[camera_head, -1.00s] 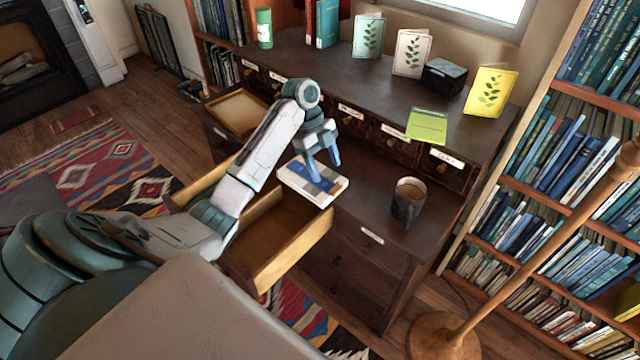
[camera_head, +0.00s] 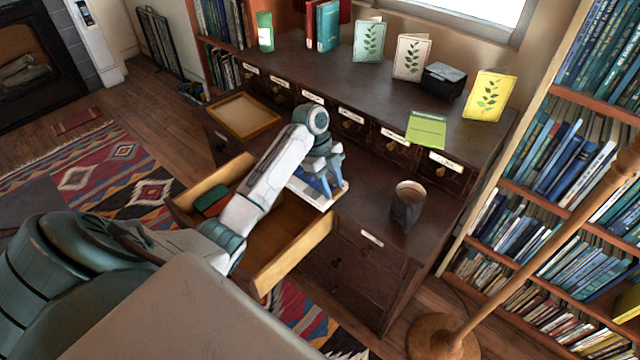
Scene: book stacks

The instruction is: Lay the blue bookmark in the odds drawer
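A pale book (camera_head: 326,201) lies on the dark desk top, just behind the open drawer. A blue strip (camera_head: 308,187), seemingly the blue bookmark, lies on it, partly hidden by my gripper. My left gripper (camera_head: 328,184) points down over the book, its blue fingers apart and close to the cover. I cannot tell whether they touch the strip. A wide wooden drawer (camera_head: 292,257) stands pulled out in front, with a red and green item (camera_head: 211,201) inside at its left end. My forearm crosses over this drawer. I cannot read its label. My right gripper is not in view.
A dark mug (camera_head: 407,206) stands right of the book. A shallow wooden tray (camera_head: 243,116) is at left. A lamp pole (camera_head: 540,250) rises at right.

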